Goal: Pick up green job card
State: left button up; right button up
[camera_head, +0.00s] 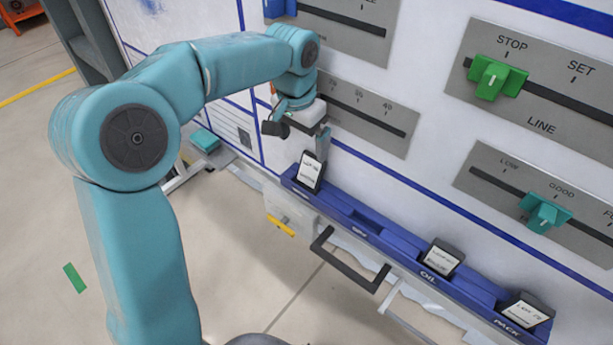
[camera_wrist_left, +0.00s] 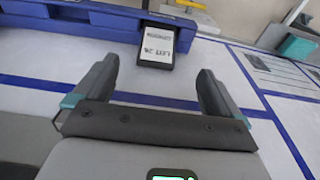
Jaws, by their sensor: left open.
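Dark job cards with white labels stand in a blue rail (camera_head: 385,240) on the white panel. One card (camera_head: 311,172) is in the left end, one card (camera_head: 442,258) is in the OIL slot, and one card (camera_head: 524,312) is in the PACK slot. None shows a clearly green face. My left gripper (camera_head: 318,142) is just above the left-end card. In the left wrist view the gripper (camera_wrist_left: 157,72) is open, and a card (camera_wrist_left: 158,46) lies beyond the fingertips, roughly centred between them, apart from both. My right gripper is not in view.
A green slider knob (camera_head: 492,77) and a teal slider knob (camera_head: 545,213) sit on grey plates at right. A dark handle (camera_head: 348,262) sticks out below the rail. A teal box (camera_head: 204,140) stands left of the panel. A green strip (camera_head: 75,277) lies on the floor.

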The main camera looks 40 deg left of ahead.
aim_at(307, 177)
pick_arm(q)
jog(key=shift+w+d+f+p, duration=0.1)
jog(key=shift+w+f+p, duration=0.05)
jog(key=shift+f, duration=1.4)
jog(key=shift+w+f+p, duration=0.1)
jog(key=shift+f+p, duration=0.05)
jog(key=shift+f, duration=1.35)
jog(key=shift+w+d+f+p, duration=0.1)
jog(key=shift+w+f+p, duration=0.05)
jog(key=shift+f, duration=1.4)
jog(key=shift+s+r, duration=0.1)
jog(key=shift+s, duration=0.05)
jog(key=c, duration=1.1)
